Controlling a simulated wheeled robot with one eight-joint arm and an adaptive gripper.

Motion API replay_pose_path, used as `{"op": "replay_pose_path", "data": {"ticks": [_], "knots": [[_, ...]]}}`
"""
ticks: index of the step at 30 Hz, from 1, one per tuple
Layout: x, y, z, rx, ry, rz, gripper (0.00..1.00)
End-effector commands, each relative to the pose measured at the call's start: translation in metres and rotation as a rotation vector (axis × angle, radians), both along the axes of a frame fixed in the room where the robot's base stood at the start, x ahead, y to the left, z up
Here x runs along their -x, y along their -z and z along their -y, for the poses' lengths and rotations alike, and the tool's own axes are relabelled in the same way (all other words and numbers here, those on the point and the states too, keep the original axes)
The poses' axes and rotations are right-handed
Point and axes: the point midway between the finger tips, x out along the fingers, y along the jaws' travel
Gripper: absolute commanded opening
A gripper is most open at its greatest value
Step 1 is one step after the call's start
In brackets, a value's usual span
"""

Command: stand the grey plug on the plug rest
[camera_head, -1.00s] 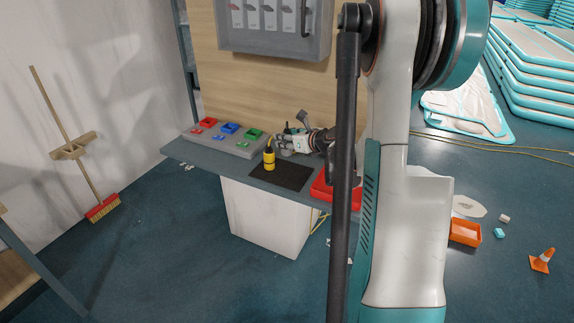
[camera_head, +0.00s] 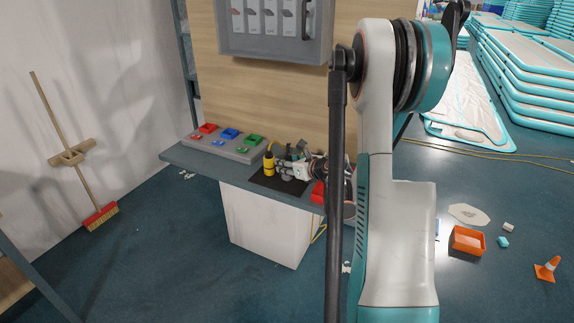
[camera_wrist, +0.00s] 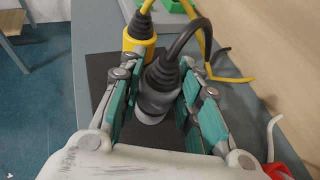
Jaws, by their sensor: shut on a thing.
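The grey plug (camera_wrist: 155,93) has a dark ribbed boot and a dark cable that curves up and to the right. My gripper (camera_wrist: 160,72) is shut on it, with a teal-padded finger on each side. In the head view my gripper (camera_head: 288,170) is low over the dark mat (camera_head: 262,182), just right of the yellow plug (camera_head: 268,163). The yellow plug (camera_wrist: 138,40) stands beyond the grey plug in the wrist view. I cannot tell whether the grey plug's base touches the mat, and I cannot make out a separate plug rest.
A grey block (camera_head: 221,144) with red, blue and green parts lies at the bench's left end. A grey panel (camera_head: 275,50) hangs above. A yellow cable (camera_wrist: 232,78) runs close to my right finger.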

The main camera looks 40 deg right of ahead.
Motion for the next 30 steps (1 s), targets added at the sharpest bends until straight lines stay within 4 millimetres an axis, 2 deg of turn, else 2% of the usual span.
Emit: {"op": "replay_pose_path", "data": {"ticks": [2, 3, 5, 18, 23, 30], "knots": [[0.0, 0.003, 0.0, 0.0, 0.0, 0.0, 0.06], [0.0, 0.003, 0.0, 0.0, 0.0, 0.0, 0.38], [0.0, 0.002, 0.0, 0.0, 0.0, 0.0, 0.51], [0.0, -0.002, 0.0, 0.0, 0.0, 0.0, 0.51], [0.023, -0.012, -0.001, -0.001, 0.003, 0.0, 0.51], [0.07, -0.032, -0.003, -0.001, 0.004, 0.0, 0.51]]}}
